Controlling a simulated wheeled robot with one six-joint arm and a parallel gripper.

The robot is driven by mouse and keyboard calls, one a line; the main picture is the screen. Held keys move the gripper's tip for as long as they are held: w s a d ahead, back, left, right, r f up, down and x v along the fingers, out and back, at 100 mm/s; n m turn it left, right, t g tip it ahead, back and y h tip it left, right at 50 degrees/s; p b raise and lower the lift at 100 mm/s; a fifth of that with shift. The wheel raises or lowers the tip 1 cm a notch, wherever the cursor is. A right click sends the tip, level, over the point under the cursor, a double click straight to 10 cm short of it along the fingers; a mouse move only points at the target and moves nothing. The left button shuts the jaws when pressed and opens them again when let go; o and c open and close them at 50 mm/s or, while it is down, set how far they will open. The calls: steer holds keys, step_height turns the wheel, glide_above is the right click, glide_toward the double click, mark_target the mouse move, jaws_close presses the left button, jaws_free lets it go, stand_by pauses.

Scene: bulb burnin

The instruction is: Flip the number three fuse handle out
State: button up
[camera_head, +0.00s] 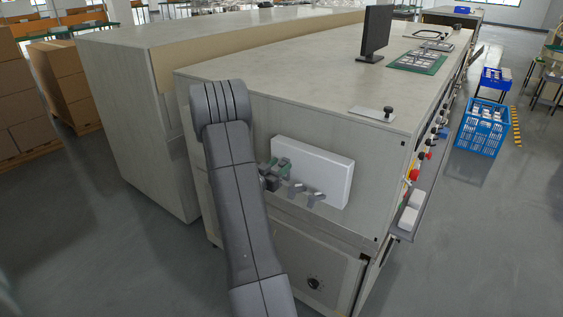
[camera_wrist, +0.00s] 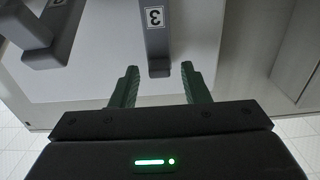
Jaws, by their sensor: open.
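The number three fuse handle (camera_wrist: 156,42) is a grey bar with a white label reading 3, upside down in the wrist view. It stands out from a white fuse box (camera_head: 338,176) on the end of the grey cabinet. My gripper (camera_wrist: 160,68) is open, its two green fingers on either side of the handle's free end, with gaps on both sides. I cannot tell how deep the end lies between them. In the head view my gripper (camera_head: 275,172) is at the box's left part and hides this handle.
Two other grey handles, a nearer one (camera_head: 295,190) and a farther one (camera_head: 315,198), stand to the right on the box. A monitor (camera_head: 375,33) stands on the cabinet top. A shelf with white boxes (camera_head: 409,218) juts from the cabinet's right side. Blue crates (camera_head: 482,127) stand beyond.

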steer(key=shift+x, duration=0.85)
steer(key=shift+c, duration=0.4)
jaws_close()
